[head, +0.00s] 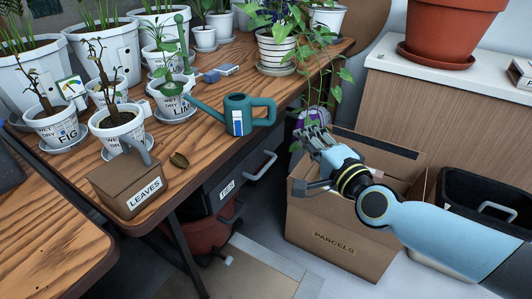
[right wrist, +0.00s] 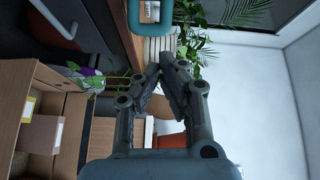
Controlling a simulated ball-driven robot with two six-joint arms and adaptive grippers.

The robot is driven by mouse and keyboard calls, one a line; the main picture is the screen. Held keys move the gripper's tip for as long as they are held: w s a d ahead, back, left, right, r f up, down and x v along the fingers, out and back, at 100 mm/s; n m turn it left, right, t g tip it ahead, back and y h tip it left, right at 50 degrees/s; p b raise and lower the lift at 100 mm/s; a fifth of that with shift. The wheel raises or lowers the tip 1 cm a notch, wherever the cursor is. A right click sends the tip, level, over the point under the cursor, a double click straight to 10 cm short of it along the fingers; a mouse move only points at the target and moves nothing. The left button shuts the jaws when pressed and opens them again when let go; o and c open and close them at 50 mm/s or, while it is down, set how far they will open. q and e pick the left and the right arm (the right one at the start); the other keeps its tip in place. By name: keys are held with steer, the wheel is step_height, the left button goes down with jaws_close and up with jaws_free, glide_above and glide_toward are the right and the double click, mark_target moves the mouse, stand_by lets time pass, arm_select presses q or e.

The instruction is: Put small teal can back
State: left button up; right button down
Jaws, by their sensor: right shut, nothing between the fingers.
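The small teal watering can (head: 239,118) stands upright on the wooden table, near its right edge, with its spout to the left and its handle to the right. A teal shape at the top edge of the right wrist view (right wrist: 150,12) looks like the can, partly cut off. My right gripper (head: 311,136) is shut and empty, to the right of the can and apart from it, over the back of the parcels box. Its closed fingers also show in the right wrist view (right wrist: 171,66). My left gripper is not in view.
Potted plants crowd the table's back and left; a trailing plant (head: 304,75) hangs near my right gripper. The parcels box (head: 325,238) stands below my right arm, beside a black bin (head: 468,190).

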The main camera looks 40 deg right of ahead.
steer(key=shift+m+h, duration=0.3)
steer(key=shift+m, duration=0.4)
steer(key=w, duration=0.4)
steer(key=w+f+b, duration=0.1)
steer(key=w, duration=0.4)
steer(key=w+a+f+b, duration=0.1)
steer(key=w, duration=0.3)
steer(key=shift+w+f, duration=0.15)
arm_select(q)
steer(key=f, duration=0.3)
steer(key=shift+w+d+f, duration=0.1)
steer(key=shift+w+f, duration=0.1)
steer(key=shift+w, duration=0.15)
arm_select(e)
steer(key=shift+w+a, duration=0.3)
steer(key=shift+w, duration=0.2)
steer(key=shift+w, duration=0.1)
